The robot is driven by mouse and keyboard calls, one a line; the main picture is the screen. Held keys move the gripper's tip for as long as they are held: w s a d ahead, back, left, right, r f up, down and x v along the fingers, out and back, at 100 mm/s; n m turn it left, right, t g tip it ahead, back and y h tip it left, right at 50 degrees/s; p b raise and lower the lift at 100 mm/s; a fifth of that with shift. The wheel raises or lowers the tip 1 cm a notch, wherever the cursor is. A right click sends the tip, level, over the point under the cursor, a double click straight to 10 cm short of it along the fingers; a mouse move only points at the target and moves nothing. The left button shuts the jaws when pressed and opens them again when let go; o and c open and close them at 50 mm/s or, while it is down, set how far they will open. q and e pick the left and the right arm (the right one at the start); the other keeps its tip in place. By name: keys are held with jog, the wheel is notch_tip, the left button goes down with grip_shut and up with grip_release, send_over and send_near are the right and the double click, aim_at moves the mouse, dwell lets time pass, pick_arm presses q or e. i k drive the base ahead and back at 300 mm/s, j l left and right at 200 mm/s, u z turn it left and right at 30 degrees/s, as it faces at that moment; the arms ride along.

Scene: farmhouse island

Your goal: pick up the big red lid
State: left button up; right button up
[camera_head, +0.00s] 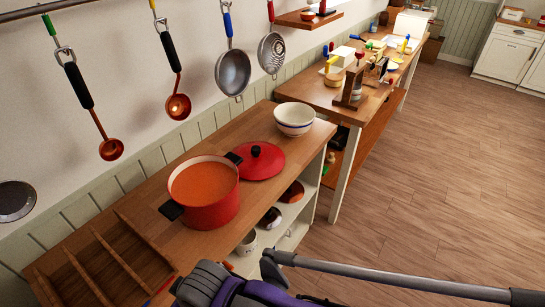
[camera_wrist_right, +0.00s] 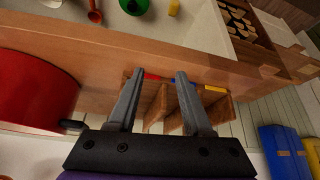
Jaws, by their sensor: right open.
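The big red lid (camera_head: 259,161) lies flat on the wooden counter (camera_head: 170,157) in the head view, with a black knob on top. It is just to the right of the red pot (camera_head: 208,203), close to its black handle. In the right wrist view my right gripper (camera_wrist_right: 157,76) is open, with nothing between its fingers. The lid is not visible there; a large red curved wall at the left, seemingly the pot (camera_wrist_right: 35,88), is. Purple and grey arm parts of mine show at the bottom of the head view. My left gripper is not in view.
A wooden divided tray (camera_head: 124,260) sits left of the pot. A white bowl (camera_head: 294,118) stands beyond the lid. Ladles and strainers hang on the wall. Open shelves under the counter hold dishes. The floor (camera_head: 430,190) at the right is clear.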

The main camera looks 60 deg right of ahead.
aim_at(262, 160)
jog(key=z, duration=2.15)
jog(key=i+l+u, duration=0.15)
jog(key=u, duration=0.3)
jog(key=i+l+u, duration=0.15)
jog(key=u, duration=0.25)
jog(key=i+l+u, duration=0.15)
jog(key=l, duration=0.2)
jog(key=l+u, duration=0.1)
jog(key=l, duration=0.3)
jog(key=i+l+u, duration=0.15)
jog(key=l, duration=0.25)
jog(key=i+l, duration=0.1)
jog(key=l, duration=0.25)
jog(key=i+l, duration=0.1)
jog(key=l, duration=0.3)
jog(key=l+u, duration=0.1)
jog(key=l, duration=0.25)
jog(key=i, duration=0.05)
